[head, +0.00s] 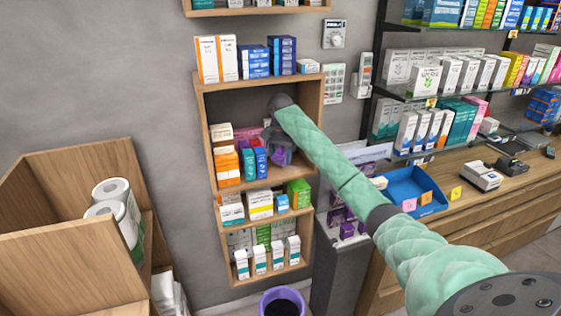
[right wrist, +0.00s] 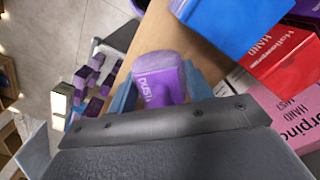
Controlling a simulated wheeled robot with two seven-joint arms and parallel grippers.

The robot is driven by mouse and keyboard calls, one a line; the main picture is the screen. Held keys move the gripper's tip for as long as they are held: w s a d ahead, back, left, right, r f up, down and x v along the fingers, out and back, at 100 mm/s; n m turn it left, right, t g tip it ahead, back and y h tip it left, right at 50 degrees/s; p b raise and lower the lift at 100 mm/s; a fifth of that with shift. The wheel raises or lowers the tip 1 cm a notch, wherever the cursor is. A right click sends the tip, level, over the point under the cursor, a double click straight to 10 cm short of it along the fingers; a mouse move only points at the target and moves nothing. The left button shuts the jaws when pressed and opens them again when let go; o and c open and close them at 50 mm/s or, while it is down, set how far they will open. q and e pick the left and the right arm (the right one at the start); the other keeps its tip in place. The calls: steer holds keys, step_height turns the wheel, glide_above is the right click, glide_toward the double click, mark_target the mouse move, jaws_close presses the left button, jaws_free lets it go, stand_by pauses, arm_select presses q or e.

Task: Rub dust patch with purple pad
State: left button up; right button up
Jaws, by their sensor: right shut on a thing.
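The purple pad (right wrist: 158,78) shows in the right wrist view as a rounded purple block with lettering on its near face. My right gripper (right wrist: 160,92) is shut on it, with a blue-grey finger on each side. In the head view my right gripper (head: 279,146) reaches into the open middle compartment of the wall shelf (head: 313,120), with a bit of the purple pad (head: 277,158) showing at its fingers. I cannot make out a dust patch in either view. My left gripper is not in view.
Blue boxes (head: 255,163) and orange boxes (head: 227,165) stand left of my right gripper. A red box (right wrist: 284,60) and pink box (right wrist: 283,112) are close on the right in the wrist view. A purple bin (head: 282,302) stands below the shelf.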

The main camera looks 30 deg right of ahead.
steer(key=shift+r, duration=0.95)
steer(key=shift+r, duration=1.5)
